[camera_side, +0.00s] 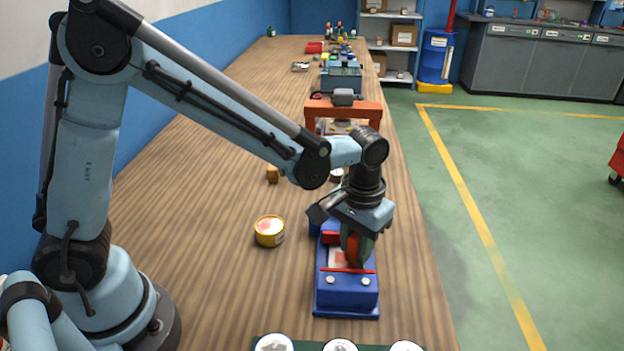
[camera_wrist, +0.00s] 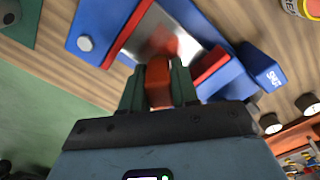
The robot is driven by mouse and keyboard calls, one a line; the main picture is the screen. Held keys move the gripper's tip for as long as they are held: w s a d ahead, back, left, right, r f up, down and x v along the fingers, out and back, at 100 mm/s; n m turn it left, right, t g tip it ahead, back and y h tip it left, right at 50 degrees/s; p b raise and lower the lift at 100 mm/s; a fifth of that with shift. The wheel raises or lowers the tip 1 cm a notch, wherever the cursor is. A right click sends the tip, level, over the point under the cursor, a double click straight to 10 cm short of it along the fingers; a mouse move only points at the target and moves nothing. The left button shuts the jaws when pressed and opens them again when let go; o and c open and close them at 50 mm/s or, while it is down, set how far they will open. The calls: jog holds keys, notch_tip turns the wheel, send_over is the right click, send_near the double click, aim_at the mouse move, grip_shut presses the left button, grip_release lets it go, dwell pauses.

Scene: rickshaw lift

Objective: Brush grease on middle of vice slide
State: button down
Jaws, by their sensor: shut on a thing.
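A blue vice (camera_side: 346,290) with red jaws stands on the bench, and it also fills the top of the wrist view (camera_wrist: 100,22). Its pale metal slide (camera_wrist: 143,40) shows between the jaws. My gripper (camera_side: 357,250) is over the vice, pointing down; in the wrist view its green fingers (camera_wrist: 158,80) are shut on the red-brown handle of a brush (camera_wrist: 158,84). A blurred red patch shows over the slide beyond the handle; I cannot tell bristles from grease or whether they touch. A yellow tin (camera_side: 270,231), likely the grease, stands left of the vice.
A small orange-brown block (camera_side: 272,174) lies behind the tin. An orange frame (camera_side: 345,110) stands farther back on the bench (camera_side: 200,200). A green mat with round pale items (camera_side: 340,345) is at the near edge. The bench left of the tin is clear.

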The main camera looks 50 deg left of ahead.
aim_at(331, 264)
jog(key=s+a, duration=0.2)
jog(key=a, duration=0.1)
jog(key=shift+s, duration=0.4)
jog(key=shift+s+d, duration=0.1)
jog(key=shift+s, duration=0.2)
jog(key=shift+s+d, duration=0.25)
jog(key=shift+d, duration=0.05)
jog(key=shift+s+d, duration=0.1)
jog(key=shift+d, duration=0.15)
jog(key=shift+w+d, duration=1.85)
jog(key=shift+w, duration=0.05)
jog(key=shift+s+a, duration=1.95)
jog(key=shift+a, duration=0.05)
notch_tip(331, 264, up, 8)
